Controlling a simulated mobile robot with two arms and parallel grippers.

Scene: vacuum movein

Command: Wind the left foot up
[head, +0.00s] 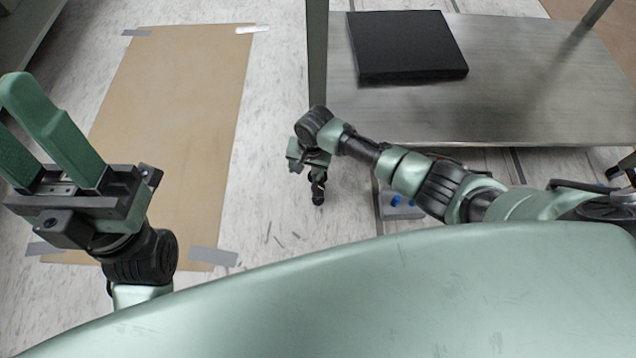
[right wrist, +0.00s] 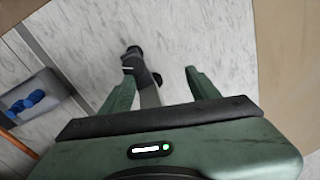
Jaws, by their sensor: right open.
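The left foot (head: 318,188) is a small dark foot low on the table's left front leg (head: 317,50), just above the floor. In the right wrist view the dark foot (right wrist: 138,68) shows ahead, nearer the left finger. My right gripper (head: 306,160) reaches down at this leg, partly hidden by its own wrist in the head view. In the right wrist view its green fingers (right wrist: 160,77) are apart, and I cannot tell whether they touch the foot. My left gripper (head: 14,112) is raised at the far left, open and empty.
A metal shelf (head: 510,100) carries a flat black box (head: 405,45). A grey tray (head: 388,212) with blue pieces lies on the floor right of the foot, also in the right wrist view (right wrist: 50,85). A taped brown sheet (head: 175,110) covers the floor at left.

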